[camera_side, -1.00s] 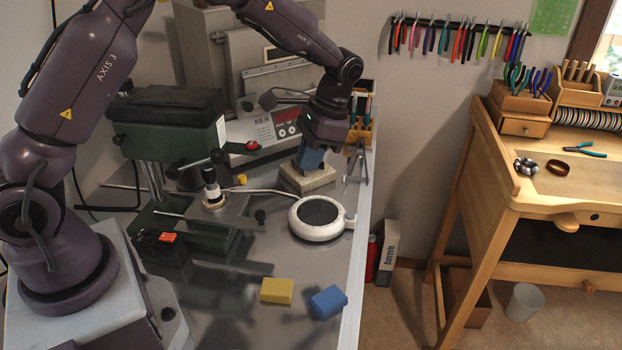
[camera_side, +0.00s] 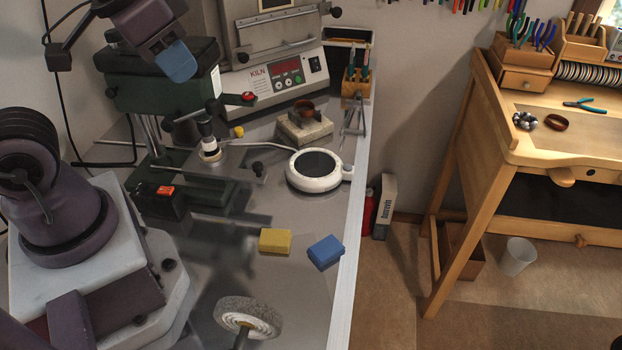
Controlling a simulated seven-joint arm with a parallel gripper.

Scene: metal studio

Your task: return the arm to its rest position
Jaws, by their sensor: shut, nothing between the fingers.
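My gripper (camera_side: 177,64) is at the upper left, raised above the bench in front of the green drill press (camera_side: 165,88). Its blue fingertips are together and hold nothing. Most of my arm above the wrist is out of the frame.
A small brown ring-shaped piece (camera_side: 304,109) sits on a pale block (camera_side: 304,128) before the kiln (camera_side: 275,75). A round white hotplate (camera_side: 315,170), a yellow block (camera_side: 275,241), a blue block (camera_side: 325,252) and a grey wheel (camera_side: 247,315) are on or above the metal bench (camera_side: 215,265).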

